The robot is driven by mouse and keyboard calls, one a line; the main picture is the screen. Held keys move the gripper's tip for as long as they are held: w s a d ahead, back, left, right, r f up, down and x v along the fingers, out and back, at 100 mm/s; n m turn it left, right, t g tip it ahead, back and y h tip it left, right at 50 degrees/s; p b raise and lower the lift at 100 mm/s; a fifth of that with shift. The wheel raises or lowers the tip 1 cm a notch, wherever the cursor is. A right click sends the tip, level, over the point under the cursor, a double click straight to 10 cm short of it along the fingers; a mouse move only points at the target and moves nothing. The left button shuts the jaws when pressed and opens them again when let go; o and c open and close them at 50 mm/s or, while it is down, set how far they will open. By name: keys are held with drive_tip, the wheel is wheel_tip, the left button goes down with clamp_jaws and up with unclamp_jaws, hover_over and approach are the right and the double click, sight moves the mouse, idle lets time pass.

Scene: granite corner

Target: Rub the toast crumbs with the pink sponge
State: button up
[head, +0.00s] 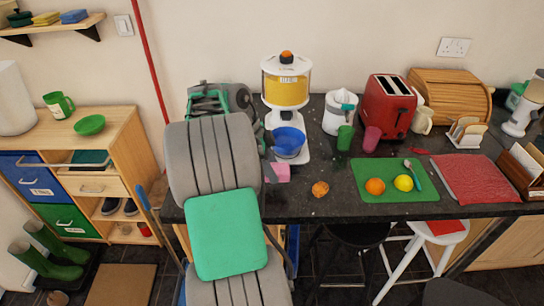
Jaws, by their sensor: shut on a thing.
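The pink sponge (281,172) shows just right of my grey and green arm, low over the dark granite counter (300,207). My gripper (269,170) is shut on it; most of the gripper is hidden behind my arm. I cannot tell whether the sponge touches the counter.
A cereal dispenser (286,85) with a blue bowl (289,142) stands behind the sponge. A green mat (400,196) holds an orange and a lemon, right of the crumbs. Green and pink cups (371,139) and a red toaster (390,105) stand further back.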

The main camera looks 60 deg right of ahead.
drive_tip(key=shift+r+p, duration=0.6)
drive_tip(key=shift+r, duration=0.45)
